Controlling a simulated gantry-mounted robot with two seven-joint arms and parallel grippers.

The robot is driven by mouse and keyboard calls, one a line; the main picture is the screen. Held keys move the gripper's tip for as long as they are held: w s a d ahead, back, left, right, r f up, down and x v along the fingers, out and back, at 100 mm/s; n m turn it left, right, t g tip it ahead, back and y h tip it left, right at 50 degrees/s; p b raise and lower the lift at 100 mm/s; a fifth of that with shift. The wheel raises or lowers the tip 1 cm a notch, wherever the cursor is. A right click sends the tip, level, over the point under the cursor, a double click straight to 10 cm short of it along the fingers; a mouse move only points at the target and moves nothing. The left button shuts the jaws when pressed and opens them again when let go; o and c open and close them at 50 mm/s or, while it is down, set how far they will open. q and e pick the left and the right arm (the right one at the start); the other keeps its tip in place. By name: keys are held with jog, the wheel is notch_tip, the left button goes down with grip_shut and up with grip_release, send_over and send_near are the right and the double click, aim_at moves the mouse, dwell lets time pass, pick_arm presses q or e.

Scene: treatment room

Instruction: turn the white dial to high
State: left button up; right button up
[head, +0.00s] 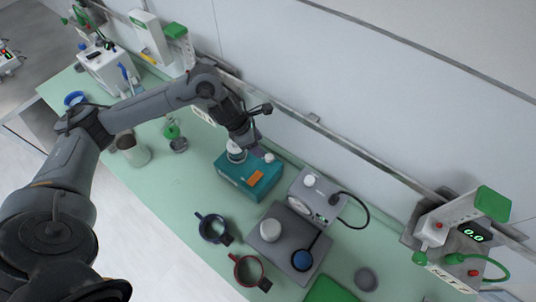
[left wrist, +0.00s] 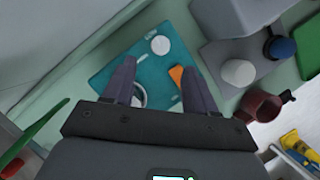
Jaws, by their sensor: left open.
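A teal box (head: 249,176) stands on the green bench, with an orange patch on its top. It bears a round white knob (head: 269,157) near its back edge and a second white round part (head: 236,155) at its left end. I cannot tell which is the dial or read its setting. My left gripper (head: 257,148) is just above the box. In the left wrist view its open fingers (left wrist: 158,68) point at the teal box (left wrist: 113,62); the white knob (left wrist: 160,45) shows ahead between them, and the other round part (left wrist: 139,95) is partly hidden by a finger. My right gripper is out of view.
A grey-white unit (head: 318,196) with a white knob and black cable stands right of the box. A grey plate (head: 283,262) carries white and blue round pieces. A blue mug (head: 213,228) and red mug (head: 248,270) stand in front.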

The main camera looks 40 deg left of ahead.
aim_at(269, 156)
pick_arm(q)
jog(key=x, duration=0.8)
jog(key=shift+w+d+f+p, duration=0.1)
jog(key=shift+d+f+p, duration=0.05)
jog(key=shift+f+p, duration=0.2)
jog(key=shift+c, duration=0.3)
jog(key=shift+r, duration=0.1)
jog(key=c, duration=1)
